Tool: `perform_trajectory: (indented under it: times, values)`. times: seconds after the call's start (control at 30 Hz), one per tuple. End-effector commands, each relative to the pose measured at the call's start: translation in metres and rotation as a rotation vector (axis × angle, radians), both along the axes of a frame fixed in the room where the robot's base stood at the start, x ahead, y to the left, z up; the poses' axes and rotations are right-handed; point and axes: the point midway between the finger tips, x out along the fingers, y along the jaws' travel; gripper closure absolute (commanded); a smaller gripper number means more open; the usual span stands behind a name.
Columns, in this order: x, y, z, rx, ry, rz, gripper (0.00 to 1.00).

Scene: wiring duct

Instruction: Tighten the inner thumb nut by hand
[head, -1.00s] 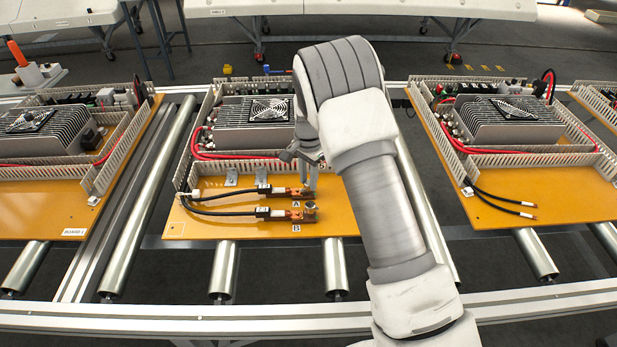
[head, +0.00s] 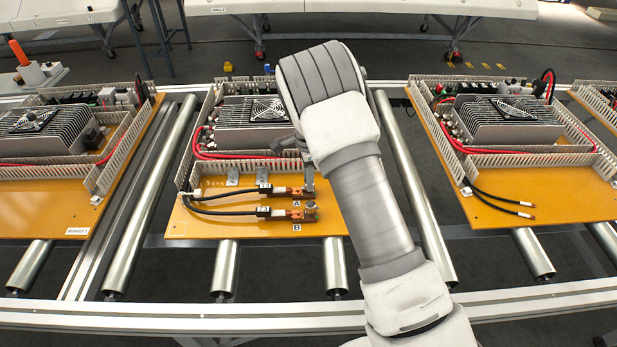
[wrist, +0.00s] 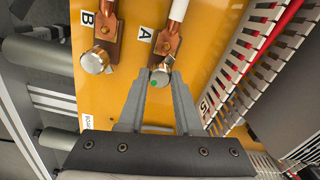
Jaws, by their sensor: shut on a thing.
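The inner thumb nut (wrist: 160,77), a small silver cylinder with a green mark, sits at the end of the copper lug (wrist: 166,42) by label A. My gripper (wrist: 161,80) is shut on this nut, one finger on each side, in the wrist view. In the head view my gripper (head: 309,188) points down at the end of lug A, and the nut is mostly hidden there. The outer nut (wrist: 96,61), silver and free of the gripper, sits on the copper lug by label B. It also shows in the head view (head: 311,208).
Both lugs and their black cables lie on an orange panel (head: 250,230) on rollers. A slotted duct wall (wrist: 240,75) with red wire runs close to the right of my gripper in the wrist view. A finned unit (head: 240,128) stands behind. Similar panels flank it.

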Motion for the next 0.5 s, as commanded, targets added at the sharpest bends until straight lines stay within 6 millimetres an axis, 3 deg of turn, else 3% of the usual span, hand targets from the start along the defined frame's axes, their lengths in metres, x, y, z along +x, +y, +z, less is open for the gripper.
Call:
perform_trajectory:
  times: [0.37, 0.4, 0.5]
  values:
    - [0.0044, 0.002, 0.0056, 0.005, -0.013, -0.003, 1.0]
    - [0.0044, 0.0021, 0.0056, 0.005, -0.014, -0.003, 0.65]
    - [0.004, 0.0019, 0.0052, 0.004, -0.012, -0.003, 0.47]
